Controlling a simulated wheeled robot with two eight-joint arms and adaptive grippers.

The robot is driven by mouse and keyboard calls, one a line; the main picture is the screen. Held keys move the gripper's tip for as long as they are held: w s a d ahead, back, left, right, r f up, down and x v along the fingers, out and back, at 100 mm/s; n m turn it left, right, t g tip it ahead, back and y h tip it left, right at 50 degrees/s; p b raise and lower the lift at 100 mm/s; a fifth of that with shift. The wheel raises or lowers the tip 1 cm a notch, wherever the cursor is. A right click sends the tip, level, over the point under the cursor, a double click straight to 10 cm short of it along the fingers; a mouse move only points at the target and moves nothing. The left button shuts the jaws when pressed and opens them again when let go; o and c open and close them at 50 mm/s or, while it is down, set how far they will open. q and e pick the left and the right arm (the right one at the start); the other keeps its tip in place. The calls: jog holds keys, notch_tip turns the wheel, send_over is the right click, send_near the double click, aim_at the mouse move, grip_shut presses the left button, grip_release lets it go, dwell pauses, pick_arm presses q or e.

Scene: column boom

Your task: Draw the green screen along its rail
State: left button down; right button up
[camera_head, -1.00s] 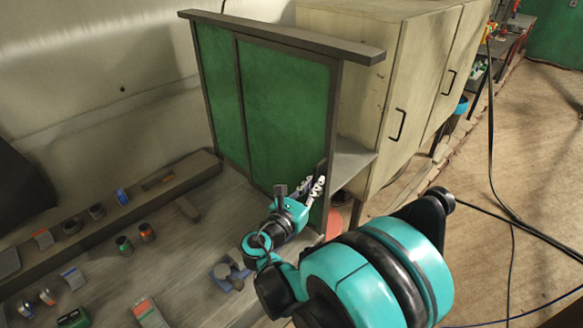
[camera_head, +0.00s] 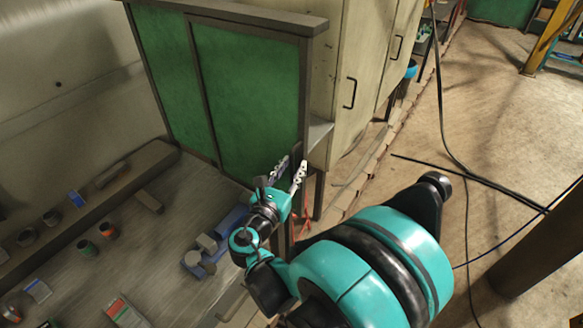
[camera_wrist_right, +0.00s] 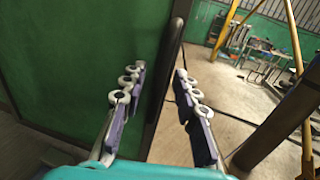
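The green screen (camera_head: 248,98) is a dark-framed panel under a dark rail (camera_head: 235,12) in the head view. A second green panel (camera_head: 158,75) stands to its left. A dark upright handle (camera_head: 297,153) is at the screen's right edge. My right gripper (camera_head: 288,172) is at this edge, low on the screen. In the right wrist view its two fingers (camera_wrist_right: 160,95) are apart, one on either side of the dark upright bar (camera_wrist_right: 168,75). I cannot tell whether either finger touches it. My left gripper is not in view.
A pale cabinet (camera_head: 350,60) stands behind the rail's right end. The bench (camera_head: 165,230) at left carries several small cans, boxes and a blue clamp-like item (camera_head: 210,252). Dark cables (camera_head: 465,180) lie on the floor, and a dark post (camera_head: 540,245) stands at right.

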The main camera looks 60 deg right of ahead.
jog(key=s+a, duration=0.2)
jog(key=a, duration=0.9)
jog(key=shift+s+a, duration=0.15)
jog(key=shift+a, duration=0.25)
dwell(0.4)
